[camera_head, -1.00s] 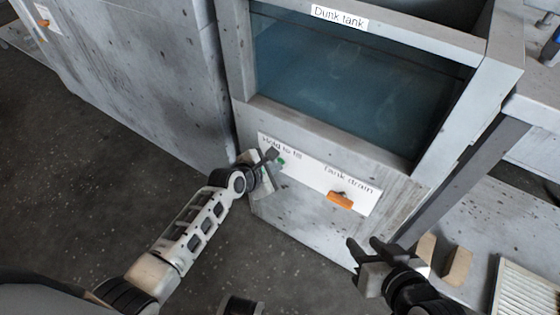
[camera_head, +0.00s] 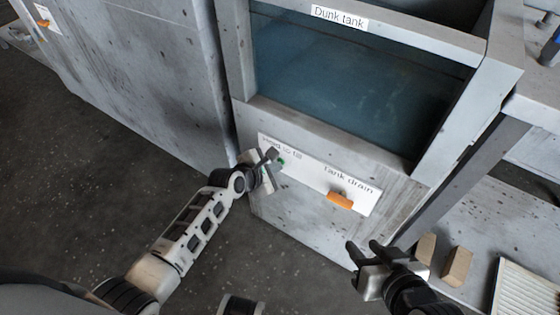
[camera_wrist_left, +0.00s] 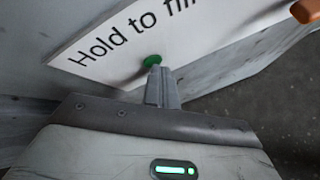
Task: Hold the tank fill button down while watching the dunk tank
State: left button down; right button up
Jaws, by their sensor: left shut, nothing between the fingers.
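The dunk tank (camera_head: 340,118) stands in front of me with a large window; bluish water shows behind it, with its surface line near the window's top. Below the window is a white panel (camera_head: 305,172) lettered "Hold to fill" and "Tank drain". The green fill button (camera_wrist_left: 152,61) is under "Hold to fill"; it also shows in the head view (camera_head: 281,161). My left gripper (camera_wrist_left: 156,72) is shut, its fingertips at the button and seemingly touching it; how far it is pressed I cannot tell. My right gripper (camera_head: 364,250) is open and empty, right of the tank's lower front.
An orange drain handle (camera_head: 340,201) sits on the panel under "Tank drain". At the right are a shelf with wooden blocks (camera_head: 457,266) and a pale slatted piece (camera_head: 525,290). A grey cabinet (camera_head: 150,70) stands at left. The floor (camera_head: 90,190) before it is clear.

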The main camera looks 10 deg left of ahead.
dwell(0.8)
dwell(0.9)
dwell(2.5)
dwell(1.0)
pick_arm(q)
jog(key=shift+s+a+p, duration=0.3)
jog(key=shift+s+p, duration=0.35)
jog(key=shift+s, duration=0.05)
